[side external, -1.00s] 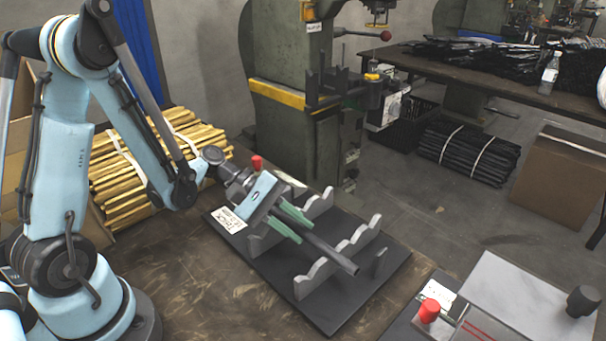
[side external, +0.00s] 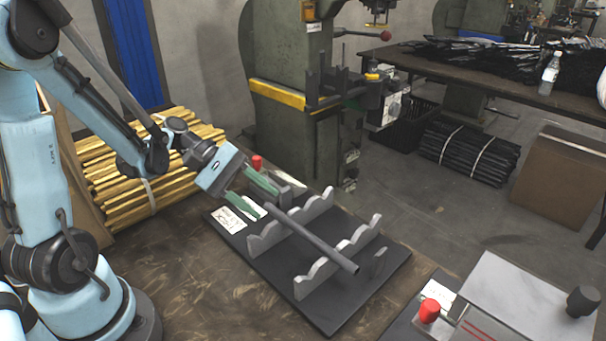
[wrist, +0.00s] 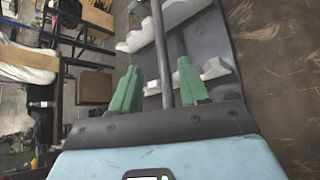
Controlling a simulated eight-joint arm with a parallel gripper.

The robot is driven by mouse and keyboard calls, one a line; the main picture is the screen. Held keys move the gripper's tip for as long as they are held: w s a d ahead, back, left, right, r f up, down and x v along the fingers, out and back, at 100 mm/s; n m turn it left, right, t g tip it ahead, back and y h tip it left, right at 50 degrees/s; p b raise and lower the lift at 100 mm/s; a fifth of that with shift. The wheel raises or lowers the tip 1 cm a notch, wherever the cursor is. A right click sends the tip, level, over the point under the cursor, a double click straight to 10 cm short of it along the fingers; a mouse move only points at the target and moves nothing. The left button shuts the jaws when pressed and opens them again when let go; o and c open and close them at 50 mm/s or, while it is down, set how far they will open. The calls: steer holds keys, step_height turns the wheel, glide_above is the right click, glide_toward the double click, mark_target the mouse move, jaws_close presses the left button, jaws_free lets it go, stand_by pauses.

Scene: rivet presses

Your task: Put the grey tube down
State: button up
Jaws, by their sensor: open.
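The grey tube (side external: 318,241) lies across the two scalloped grey supports of the rack (side external: 321,315), resting in their notches. Its near end sticks out past the front support. In the wrist view the tube (wrist: 163,65) runs between the two green fingers of my gripper (wrist: 158,85), with gaps on both sides. The tube's far end is partly hidden there by the gripper body.
A red knob (side external: 257,162) stands behind the rack. A second fixture with a red knob (side external: 429,311) and grey plate (side external: 520,300) is at the front right. Bundled yellow strips (side external: 150,160) lie behind my arm.

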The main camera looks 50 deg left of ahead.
steer(key=shift+s+d+r+m+t+y, duration=0.15)
steer(key=shift+s+r+m+t+y, duration=0.4)
steer(key=shift+m+y, duration=1.55)
steer(key=shift+s+d+r+m+t+y, duration=0.2)
steer(key=shift+r+m+y, duration=0.95)
steer(key=shift+m, duration=1.6)
steer(key=shift+s+d+r+m+t+y, duration=0.1)
steer(key=shift+s+r+m+t+y, duration=0.3)
steer(key=shift+m+y, duration=1.85)
